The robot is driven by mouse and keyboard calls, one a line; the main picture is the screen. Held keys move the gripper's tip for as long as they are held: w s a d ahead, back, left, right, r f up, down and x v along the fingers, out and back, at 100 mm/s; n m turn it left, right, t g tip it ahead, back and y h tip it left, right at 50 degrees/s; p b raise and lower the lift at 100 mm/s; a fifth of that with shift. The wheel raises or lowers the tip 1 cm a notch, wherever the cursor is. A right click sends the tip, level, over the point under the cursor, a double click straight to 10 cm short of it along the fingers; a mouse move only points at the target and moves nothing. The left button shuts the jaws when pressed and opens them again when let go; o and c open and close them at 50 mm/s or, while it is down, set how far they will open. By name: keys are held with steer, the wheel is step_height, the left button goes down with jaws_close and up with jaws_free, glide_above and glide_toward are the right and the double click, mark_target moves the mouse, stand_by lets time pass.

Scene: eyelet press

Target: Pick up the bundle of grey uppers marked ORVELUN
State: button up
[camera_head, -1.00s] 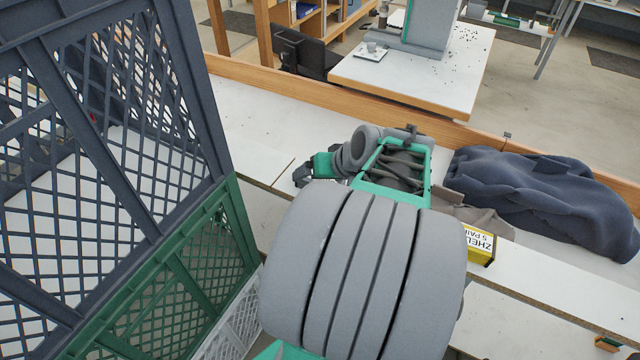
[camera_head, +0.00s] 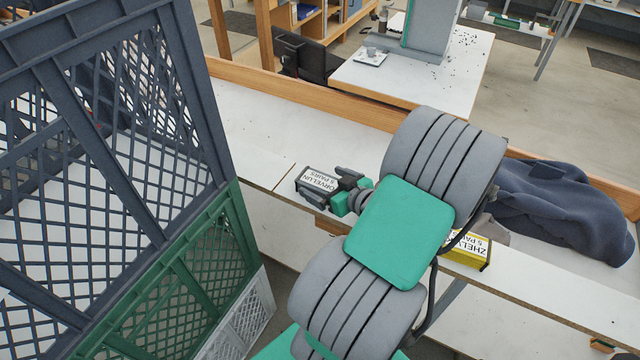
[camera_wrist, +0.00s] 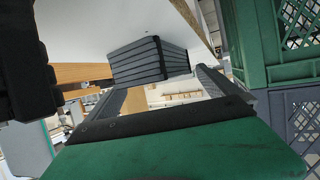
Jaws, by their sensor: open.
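The bundle marked ORVELUN (camera_head: 319,181) lies on the white bench near its front edge, with its white label facing up. In the wrist view it is a dark grey layered stack (camera_wrist: 150,62) just beyond the finger ends. My gripper (camera_head: 328,187) is open at the bundle's near right side. In the wrist view the open fingers (camera_wrist: 163,82) lie to either side of the stack's near end. I cannot tell whether they touch it. My arm hides some of the bench behind.
A yellow-sided bundle marked ZHEL... (camera_head: 468,250) lies to the right, partly behind my arm. Dark blue cloth (camera_head: 565,210) is heaped at the far right. Stacked crates, dark (camera_head: 150,235) over green (camera_head: 215,262), stand at left. The bench behind the ORVELUN bundle is clear.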

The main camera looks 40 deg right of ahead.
steer(key=shift+w+f, duration=0.15)
steer(key=shift+w, duration=0.15)
steer(key=shift+s, duration=0.1)
jaws_close()
stand_by(0.9)
